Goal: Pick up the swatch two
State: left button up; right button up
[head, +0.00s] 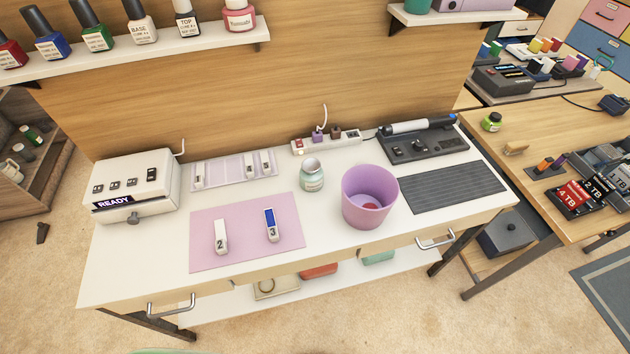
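Swatch two (221,238), a white stick marked "2", lies on the left part of a pink mat (245,252) on the white table. Swatch three (271,224), with a blue top and marked "3", lies to its right on the same mat, apart from it. Neither of my grippers shows in the head view.
A white machine reading "READY" (137,187) stands left of the mat. A tray with other swatches (235,170) lies behind it. A jar (312,178) and a purple bin (368,198) stand to the right. The table front beside the mat is clear.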

aim_at(220, 243)
jog(key=u, duration=1.15)
jog(key=i+l, duration=0.1)
